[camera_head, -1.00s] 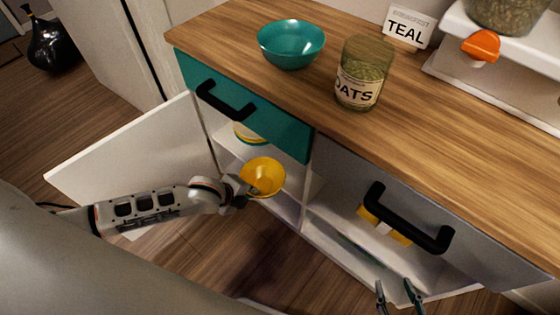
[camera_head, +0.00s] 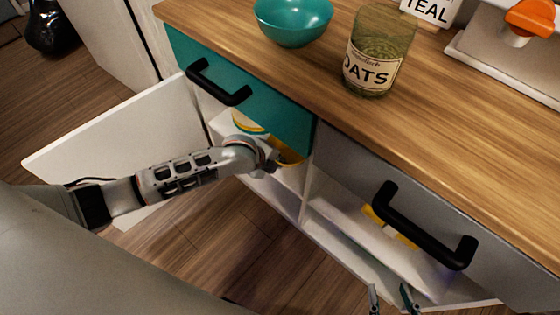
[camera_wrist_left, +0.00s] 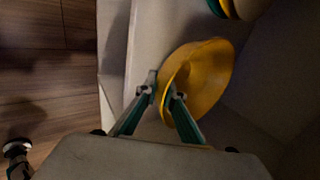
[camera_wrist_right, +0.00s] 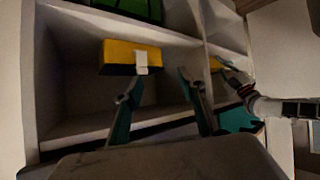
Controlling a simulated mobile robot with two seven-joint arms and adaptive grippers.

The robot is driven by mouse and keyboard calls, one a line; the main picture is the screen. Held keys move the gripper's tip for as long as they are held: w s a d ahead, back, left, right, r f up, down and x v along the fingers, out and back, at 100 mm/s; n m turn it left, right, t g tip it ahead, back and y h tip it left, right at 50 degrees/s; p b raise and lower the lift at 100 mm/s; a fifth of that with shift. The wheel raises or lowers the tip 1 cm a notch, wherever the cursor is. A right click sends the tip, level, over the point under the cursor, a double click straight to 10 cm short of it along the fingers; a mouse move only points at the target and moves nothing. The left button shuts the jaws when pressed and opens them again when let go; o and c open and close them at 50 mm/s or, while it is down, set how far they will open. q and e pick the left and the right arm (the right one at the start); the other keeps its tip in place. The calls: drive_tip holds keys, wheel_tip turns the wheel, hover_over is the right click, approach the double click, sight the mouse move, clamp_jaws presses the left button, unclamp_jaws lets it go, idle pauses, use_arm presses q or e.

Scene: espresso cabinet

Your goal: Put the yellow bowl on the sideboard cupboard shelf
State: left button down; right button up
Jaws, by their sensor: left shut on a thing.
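The yellow bowl (camera_wrist_left: 205,75) is gripped at its rim by my left gripper (camera_wrist_left: 163,88), which is shut on it. In the head view my left gripper (camera_head: 268,162) reaches into the open left cupboard compartment, and only part of the bowl (camera_head: 289,157) shows below the teal drawer. The bowl looks tilted inside the compartment; whether it touches the shelf I cannot tell. My right gripper (camera_head: 389,298) is open and empty in front of the right compartment. Its spread fingers (camera_wrist_right: 160,95) also show in the right wrist view.
Stacked dishes (camera_wrist_left: 228,8) sit in the left compartment near the bowl. A yellow box (camera_wrist_right: 132,57) stands in the right compartment. The open white door (camera_head: 110,130) is left of my arm. A teal bowl (camera_head: 292,20) and oats jar (camera_head: 376,55) stand on the countertop.

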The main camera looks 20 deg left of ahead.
use_arm(q)
drive_tip(key=shift+f, duration=0.45)
drive_tip(key=shift+r, duration=0.1)
drive_tip(key=c, duration=2.4)
unclamp_jaws()
drive_tip(key=shift+f, duration=0.25)
drive_tip(key=shift+c, duration=0.2)
drive_tip(key=r, duration=0.1)
drive_tip(key=s+r+p, duration=0.1)
drive_tip(key=r, duration=0.1)
drive_tip(key=a+r+p, duration=0.1)
drive_tip(key=shift+s+r, duration=0.15)
drive_tip(key=shift+r, duration=0.1)
drive_tip(key=shift+p+v, duration=0.5)
drive_tip(key=shift+v, duration=0.4)
drive_tip(key=s+r+p, duration=0.2)
drive_tip(key=s+r, duration=0.2)
drive_tip(key=shift+a+r, duration=0.15)
drive_tip(key=shift+a, duration=0.3)
use_arm(e)
drive_tip(key=d, duration=0.1)
drive_tip(key=d+h, duration=0.1)
drive_tip(key=shift+s+d, duration=0.25)
drive_tip(key=shift+d, duration=0.05)
use_arm(q)
drive_tip(key=shift+s, duration=0.1)
use_arm(e)
drive_tip(key=shift+r, duration=0.1)
